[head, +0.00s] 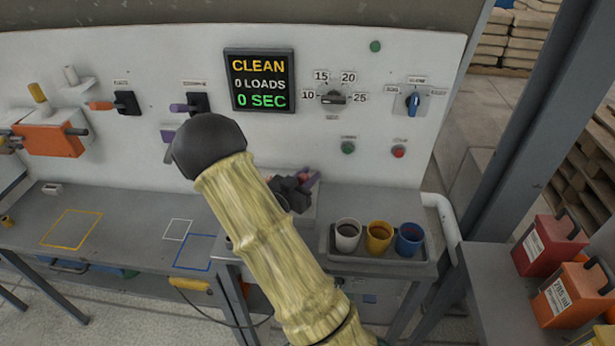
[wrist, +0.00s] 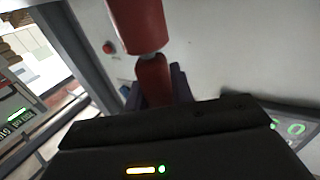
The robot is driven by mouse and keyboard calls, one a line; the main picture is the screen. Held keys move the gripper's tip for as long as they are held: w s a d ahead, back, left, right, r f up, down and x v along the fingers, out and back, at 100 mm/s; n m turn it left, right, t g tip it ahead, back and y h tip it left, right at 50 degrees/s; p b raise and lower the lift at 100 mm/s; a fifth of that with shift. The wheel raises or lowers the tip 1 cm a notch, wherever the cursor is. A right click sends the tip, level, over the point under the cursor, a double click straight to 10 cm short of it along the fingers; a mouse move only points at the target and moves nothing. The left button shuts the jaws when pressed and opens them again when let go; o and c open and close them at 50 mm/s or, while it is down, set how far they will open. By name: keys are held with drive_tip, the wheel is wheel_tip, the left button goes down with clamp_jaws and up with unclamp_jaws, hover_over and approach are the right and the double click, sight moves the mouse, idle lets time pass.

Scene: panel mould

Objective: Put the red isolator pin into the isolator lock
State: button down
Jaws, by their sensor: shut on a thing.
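My gripper (head: 294,190) shows in the head view as a dark shape in front of the panel's lower part, partly hidden behind my arm. In the wrist view, my gripper (wrist: 156,88) is shut on the red isolator pin (wrist: 136,24). The pin has a thick red upper part, a narrow neck and a red lower part between the dark fingers. It is held off the pale panel face. In the head view I cannot make the pin out clearly. I cannot tell which fixture is the isolator lock; it may be hidden behind my arm.
The upright white panel (head: 370,160) carries a display (head: 260,79), a black dial (head: 333,98), a blue knob (head: 412,103) and a red button (head: 399,152). Below, a tray (head: 380,266) holds white, yellow and blue cups. Red and orange containers (head: 549,247) stand at right.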

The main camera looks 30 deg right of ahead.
drive_tip(key=shift+f, duration=0.3)
drive_tip(key=c, duration=1.1)
unclamp_jaws()
drive_tip(key=shift+a, duration=0.1)
drive_tip(key=b+v, duration=0.2)
drive_tip(key=v, duration=1.5)
drive_tip(key=shift+s+a+b, duration=0.1)
drive_tip(key=shift+s+b, duration=0.05)
drive_tip(key=shift+b, duration=0.15)
